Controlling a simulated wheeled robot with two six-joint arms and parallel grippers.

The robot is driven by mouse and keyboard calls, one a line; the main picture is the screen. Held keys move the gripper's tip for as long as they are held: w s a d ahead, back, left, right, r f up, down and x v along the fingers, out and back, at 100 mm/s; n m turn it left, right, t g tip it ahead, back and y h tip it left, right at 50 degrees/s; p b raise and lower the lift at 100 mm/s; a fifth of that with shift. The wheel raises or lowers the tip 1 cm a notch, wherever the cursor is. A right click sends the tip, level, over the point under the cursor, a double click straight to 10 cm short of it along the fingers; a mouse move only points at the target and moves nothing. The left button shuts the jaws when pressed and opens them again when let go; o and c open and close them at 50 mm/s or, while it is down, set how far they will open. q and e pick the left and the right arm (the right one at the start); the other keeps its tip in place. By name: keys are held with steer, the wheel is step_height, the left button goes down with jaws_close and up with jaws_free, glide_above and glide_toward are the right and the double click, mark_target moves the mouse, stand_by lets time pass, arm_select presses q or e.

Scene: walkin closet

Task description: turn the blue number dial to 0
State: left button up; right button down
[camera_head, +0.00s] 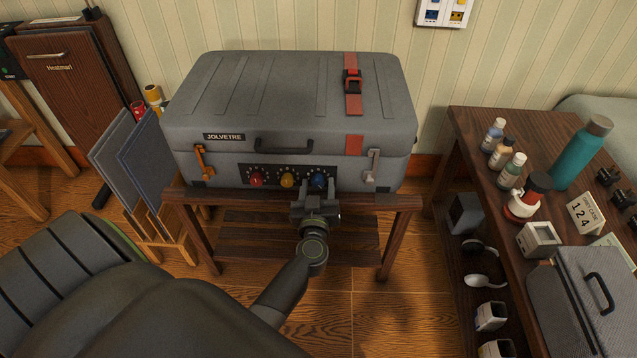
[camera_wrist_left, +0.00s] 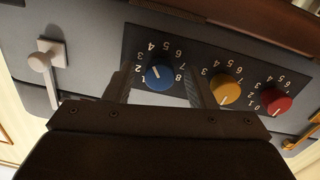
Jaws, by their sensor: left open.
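The blue number dial (camera_head: 319,180) is the rightmost of three dials on a black panel on the front of a grey suitcase (camera_head: 300,115). In the left wrist view, the blue dial (camera_wrist_left: 160,75) shows a white pointer line and printed digits around it; the exact number it points to is unclear. My left gripper (camera_head: 316,194) is open, directly in front of the blue dial. Its two fingers (camera_wrist_left: 165,85) stand on either side of the dial in the wrist view, with gaps visible. My right gripper is out of view.
A yellow dial (camera_head: 287,180) and a red dial (camera_head: 256,179) sit beside the blue one. A grey latch (camera_head: 372,167) is to its right. A card reading 1 2 4 (camera_head: 584,213) stands on the right table. The suitcase rests on a wooden bench (camera_head: 400,203).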

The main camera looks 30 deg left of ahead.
arm_select(q)
steer(key=shift+r, duration=0.1)
steer(key=c, duration=1)
steer(key=shift+o, duration=0.2)
